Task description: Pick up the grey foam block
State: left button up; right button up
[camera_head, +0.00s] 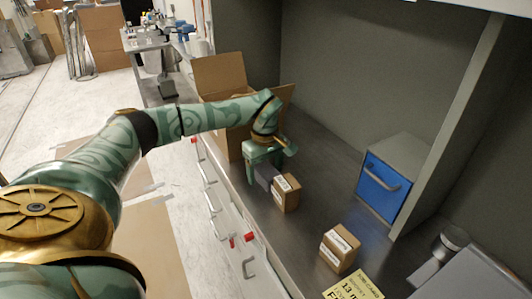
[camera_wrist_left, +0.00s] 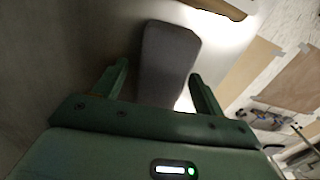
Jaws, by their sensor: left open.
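The grey foam block (camera_head: 264,177) stands on the dark bench top near its front edge, left of a small cardboard box. In the left wrist view the block (camera_wrist_left: 168,62) is a dark grey, round-cornered slab. My left gripper (camera_head: 266,168) is over the block, pointing down, and partly hides it. In the left wrist view my left gripper (camera_wrist_left: 160,82) is open, with a finger to either side of the block's near end. A gap shows on the left side; contact on the right cannot be told. My right gripper is not in view.
The small cardboard box (camera_head: 286,193) is close beside the block. Another labelled box (camera_head: 340,248) and a yellow note (camera_head: 353,286) lie nearer. An open carton (camera_head: 219,76) stands behind my left gripper. A blue-fronted cabinet (camera_head: 382,187) is at the right. Bare bench (camera_head: 325,170) lies between.

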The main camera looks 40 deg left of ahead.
pick_arm(q)
jog(key=shift+r, duration=0.1)
jog(key=c, duration=1.1)
jog(key=shift+o, duration=0.2)
jog(key=shift+r, duration=0.15)
